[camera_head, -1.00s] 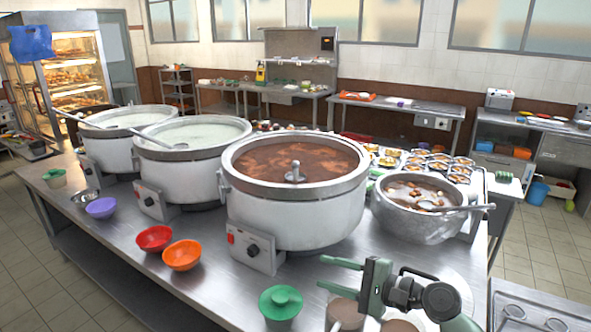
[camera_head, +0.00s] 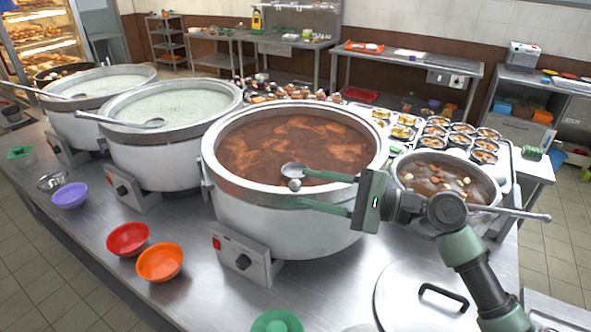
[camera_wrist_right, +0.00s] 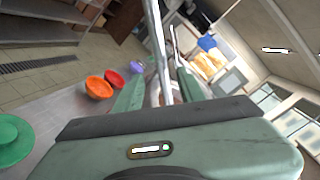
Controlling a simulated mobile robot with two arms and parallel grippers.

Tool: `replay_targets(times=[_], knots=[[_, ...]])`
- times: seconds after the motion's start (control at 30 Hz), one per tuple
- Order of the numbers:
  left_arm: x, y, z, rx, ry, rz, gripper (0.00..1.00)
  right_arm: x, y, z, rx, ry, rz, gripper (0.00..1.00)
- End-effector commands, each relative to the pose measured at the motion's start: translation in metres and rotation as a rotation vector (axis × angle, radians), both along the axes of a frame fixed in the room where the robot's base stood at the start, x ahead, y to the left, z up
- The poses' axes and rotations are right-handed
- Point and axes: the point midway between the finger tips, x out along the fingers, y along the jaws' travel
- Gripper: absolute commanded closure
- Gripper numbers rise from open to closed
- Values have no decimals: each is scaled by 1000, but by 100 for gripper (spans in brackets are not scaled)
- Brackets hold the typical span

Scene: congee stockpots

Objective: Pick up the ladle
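A metal ladle (camera_head: 293,170) rests in the large front pot (camera_head: 222,190) of reddish-brown congee, its handle end pointing toward the head camera. My right gripper (camera_head: 287,188) reaches in from the right at the pot's front rim, its two green fingers apart, one above and one below the knobbed handle end. In the right wrist view a metal shaft (camera_wrist_right: 160,55) runs between the spread fingers; contact cannot be told. Other ladles lie in the middle white-congee pot (camera_head: 150,123), the far-left pot (camera_head: 75,96) and the smaller right pot (camera_head: 520,214). My left gripper is not in view.
A round metal lid (camera_head: 400,295) lies below my right arm. Red (camera_head: 128,238), orange (camera_head: 160,262) and purple (camera_head: 70,195) bowls stand left, a green-lidded container (camera_head: 277,322) in front. Several small bowls (camera_head: 435,143) fill a tray behind the right pot. The steel counter's front is partly free.

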Motion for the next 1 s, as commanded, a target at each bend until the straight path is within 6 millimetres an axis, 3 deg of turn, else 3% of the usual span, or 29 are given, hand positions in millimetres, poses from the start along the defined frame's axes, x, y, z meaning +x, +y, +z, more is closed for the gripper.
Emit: replay_targets(times=[0.2, 0.5, 0.77, 0.8, 0.93, 1.0], knots=[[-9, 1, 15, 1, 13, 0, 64, 10, 24, 5, 1, 1, 1, 60], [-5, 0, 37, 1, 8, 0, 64, 26, 61, 6, 1, 0, -1, 60], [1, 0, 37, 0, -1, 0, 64, 27, 64, 3, -2, -2, -2, 60], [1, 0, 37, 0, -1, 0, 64, 27, 64, 3, -1, -1, -2, 63], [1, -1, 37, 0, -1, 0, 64, 27, 64, 3, -1, -1, -2, 99], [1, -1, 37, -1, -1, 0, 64, 27, 64, 3, -1, -1, -2, 100]])
